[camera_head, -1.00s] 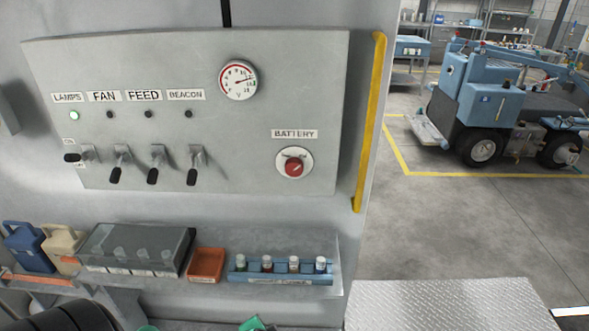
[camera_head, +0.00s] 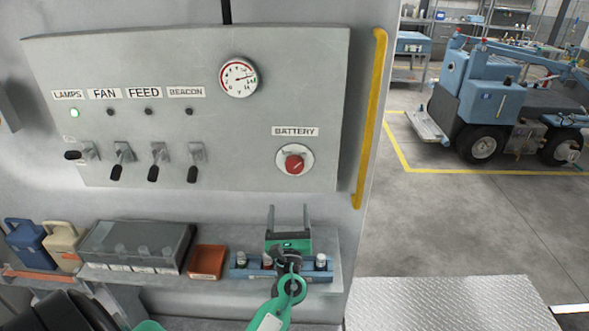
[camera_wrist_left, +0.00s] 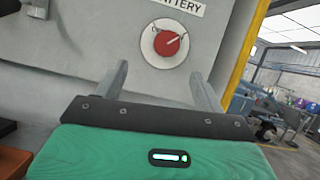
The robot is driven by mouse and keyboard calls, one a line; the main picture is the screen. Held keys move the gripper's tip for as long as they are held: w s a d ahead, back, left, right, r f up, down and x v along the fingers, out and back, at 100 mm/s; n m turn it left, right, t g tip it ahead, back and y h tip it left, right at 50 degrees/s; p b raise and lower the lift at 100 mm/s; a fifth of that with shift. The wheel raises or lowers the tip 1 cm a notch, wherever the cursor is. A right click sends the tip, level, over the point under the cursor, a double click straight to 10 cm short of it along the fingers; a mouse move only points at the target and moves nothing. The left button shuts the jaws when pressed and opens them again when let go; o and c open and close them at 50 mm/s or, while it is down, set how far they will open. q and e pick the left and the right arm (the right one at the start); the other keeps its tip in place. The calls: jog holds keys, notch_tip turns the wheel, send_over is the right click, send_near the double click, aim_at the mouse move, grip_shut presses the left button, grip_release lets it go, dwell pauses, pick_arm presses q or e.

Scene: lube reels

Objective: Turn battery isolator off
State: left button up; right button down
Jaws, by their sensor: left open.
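The battery isolator is a red knob (camera_head: 294,164) on a white round plate, under the BATTERY label (camera_head: 295,132) on the grey panel (camera_head: 240,130). It also shows in the left wrist view (camera_wrist_left: 167,44), above and between my fingers. My left gripper (camera_head: 288,212) is green with two grey fingers. It is open and empty, pointing up in front of the shelf, below the knob and apart from it. My right gripper is not in view.
The panel also bears a gauge (camera_head: 239,77), several toggle switches (camera_head: 157,160) and a lit LAMPS light (camera_head: 74,113). A yellow rail (camera_head: 371,118) stands right of the panel. Below, the shelf holds a blue vial rack (camera_head: 240,271), an orange tray (camera_head: 207,261) and a grey box (camera_head: 137,246).

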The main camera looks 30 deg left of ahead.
aim_at(294, 168)
pick_arm(q)
jog(key=shift+m+t+h, duration=0.4)
jog(key=shift+m+h, duration=0.1)
jog(key=shift+m, duration=0.4)
jog(key=p+x, duration=0.2)
jog(key=x, duration=0.2)
jog(key=p+x, duration=0.1)
jog(key=x, duration=0.4)
jog(key=p+x, duration=0.2)
jog(key=x, duration=0.2)
jog(key=shift+w+d+p, duration=0.25)
jog(key=shift+w+p, duration=0.05)
jog(key=shift+w, duration=0.05)
jog(key=shift+w+a+r, duration=0.1)
jog(key=shift+w+a, duration=0.15)
jog(key=shift+w, duration=0.15)
jog(key=c, duration=1)
